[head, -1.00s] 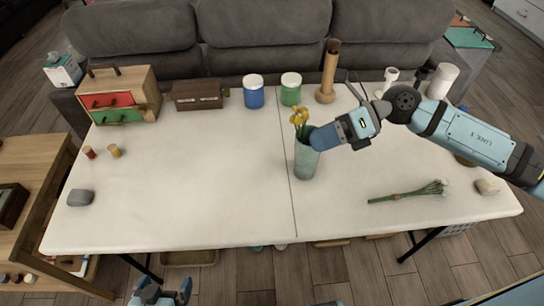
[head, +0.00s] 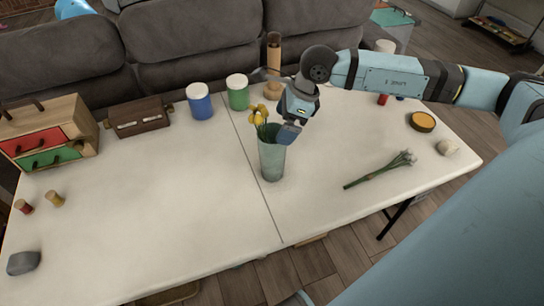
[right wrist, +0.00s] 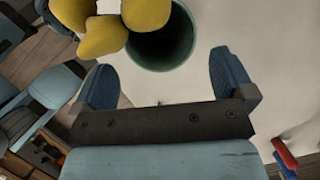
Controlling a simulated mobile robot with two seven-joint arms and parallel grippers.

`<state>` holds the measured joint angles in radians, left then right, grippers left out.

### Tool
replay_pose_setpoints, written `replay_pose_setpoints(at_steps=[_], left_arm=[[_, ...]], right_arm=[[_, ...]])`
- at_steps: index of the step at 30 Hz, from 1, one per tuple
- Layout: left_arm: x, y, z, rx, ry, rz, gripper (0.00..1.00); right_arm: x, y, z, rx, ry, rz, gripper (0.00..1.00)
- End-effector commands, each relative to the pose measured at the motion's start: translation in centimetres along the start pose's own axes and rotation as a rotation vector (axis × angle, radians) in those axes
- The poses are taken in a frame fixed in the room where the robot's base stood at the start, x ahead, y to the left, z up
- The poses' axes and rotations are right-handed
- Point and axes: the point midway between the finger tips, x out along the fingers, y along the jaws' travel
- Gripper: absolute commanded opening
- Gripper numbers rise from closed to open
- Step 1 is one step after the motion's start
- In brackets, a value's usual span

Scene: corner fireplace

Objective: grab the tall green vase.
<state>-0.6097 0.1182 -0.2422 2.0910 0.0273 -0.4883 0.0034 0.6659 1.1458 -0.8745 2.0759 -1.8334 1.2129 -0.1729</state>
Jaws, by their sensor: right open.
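The tall green vase (head: 271,163) stands upright near the middle of the white table, with yellow flowers (head: 259,115) in it. My right gripper (head: 289,132) points down at the right part of the vase's rim, and in the head view it hides some of that rim. In the right wrist view the gripper (right wrist: 165,78) is open, its two fingers apart with nothing between them. There the vase's dark round mouth (right wrist: 163,48) lies just beyond the fingertips, with the yellow flowers (right wrist: 105,30) to its left. I cannot tell whether a finger touches the vase. My left gripper is not in view.
Blue (head: 200,104) and green (head: 238,95) lidded jars and a tall brown vase (head: 273,55) stand along the back. A bundle of white-tipped stems (head: 380,170) lies to the right. A drawer box (head: 45,135) stands at the left. The table's front middle is clear.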

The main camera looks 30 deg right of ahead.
Motion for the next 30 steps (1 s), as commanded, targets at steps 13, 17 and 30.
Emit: replay_pose_setpoints(at_steps=[13, 17, 30], left_arm=[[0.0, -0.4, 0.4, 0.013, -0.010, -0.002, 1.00], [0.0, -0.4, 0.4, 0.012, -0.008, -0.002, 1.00], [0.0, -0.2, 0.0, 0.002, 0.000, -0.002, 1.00]], right_arm=[[4.9, 0.0, 0.3, 0.001, 0.000, 0.002, 1.00], [5.4, 0.0, 0.3, 0.000, -0.001, 0.000, 1.00], [5.3, -0.1, 0.3, 0.000, -0.002, 0.000, 0.37]])
